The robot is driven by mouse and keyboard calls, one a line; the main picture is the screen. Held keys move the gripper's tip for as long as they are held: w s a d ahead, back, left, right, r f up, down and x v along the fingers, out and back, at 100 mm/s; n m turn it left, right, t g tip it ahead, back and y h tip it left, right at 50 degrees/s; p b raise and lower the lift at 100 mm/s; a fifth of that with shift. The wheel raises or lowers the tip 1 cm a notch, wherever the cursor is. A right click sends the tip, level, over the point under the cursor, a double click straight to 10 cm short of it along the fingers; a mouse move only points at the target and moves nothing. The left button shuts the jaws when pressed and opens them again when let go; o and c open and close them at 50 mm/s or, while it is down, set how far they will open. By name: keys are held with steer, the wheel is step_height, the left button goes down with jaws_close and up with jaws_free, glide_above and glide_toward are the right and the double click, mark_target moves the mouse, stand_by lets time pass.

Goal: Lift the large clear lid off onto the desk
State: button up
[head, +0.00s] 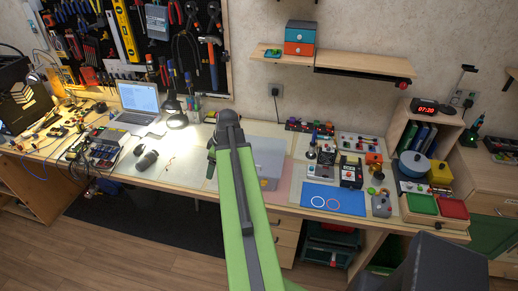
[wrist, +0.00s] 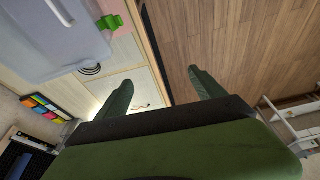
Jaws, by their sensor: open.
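A large clear, see-through lid or box (head: 268,152) is on the desk just right of my arm in the head view; my arm hides its left part. In the wrist view a pale translucent body with a white bar handle (wrist: 52,42) fills the upper left, probably the same thing. My gripper (wrist: 163,90) is open, with its two green fingers apart and nothing between them. It is beside the translucent body, not touching it. In the head view my gripper is mostly hidden by my arm. I cannot tell where the lid's edge meets what is under it.
The desk (head: 180,165) has bare room left of my arm, near a dark cylindrical object (head: 147,160). A laptop (head: 139,98) stands further back. A blue mat (head: 333,198) and several small devices lie to the right. A bright green piece (wrist: 110,22) is near the translucent body.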

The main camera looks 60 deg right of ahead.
steer(key=s+d+r+n+t+h+p, duration=0.1)
steer(key=s+d+r, duration=0.1)
steer(key=s+d, duration=0.6)
steer(key=s+d+r+t+h+p, duration=0.1)
steer(key=s+d+r, duration=0.2)
steer(key=s+d, duration=0.45)
steer(key=b, duration=1.1)
glide_above(259, 172)
step_height(259, 172, down, 12)
steer(key=shift+w+d+r, duration=0.1)
steer(key=shift+w, duration=0.15)
steer(key=b+x, duration=0.3)
steer(key=a+b+x, duration=0.1)
steer(key=b+x, duration=0.1)
steer(key=shift+d+f, duration=0.1)
steer(key=shift+f, duration=0.2)
steer(key=shift+r, duration=0.2)
jaws_close()
steer(key=shift+r, duration=0.1)
